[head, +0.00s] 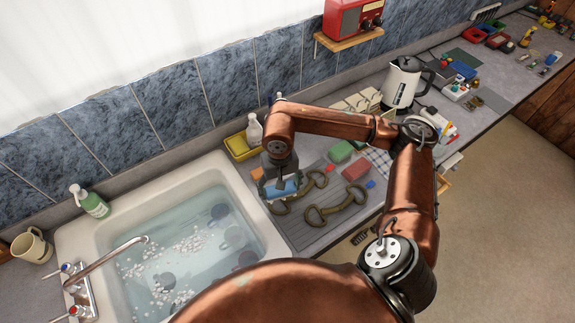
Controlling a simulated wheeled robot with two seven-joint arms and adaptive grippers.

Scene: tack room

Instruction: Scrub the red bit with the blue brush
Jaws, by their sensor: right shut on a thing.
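My right gripper (277,182) points down over the grooved drainboard, right of the sink. It is shut on the blue brush (284,189), whose body shows below the fingers. A brass-coloured bit with a red tag, the red bit (302,192), lies on the drainboard just under and right of the brush. The brush overlaps the bit's left end in the head view; whether they touch I cannot tell. My left gripper is not in view.
The sink (77,240) holds water with suds and dark round items. A green block (341,151) and a reddish block (356,170) lie behind the bits. A white bottle (254,132), yellow tray (239,148) and kettle (402,84) stand along the back.

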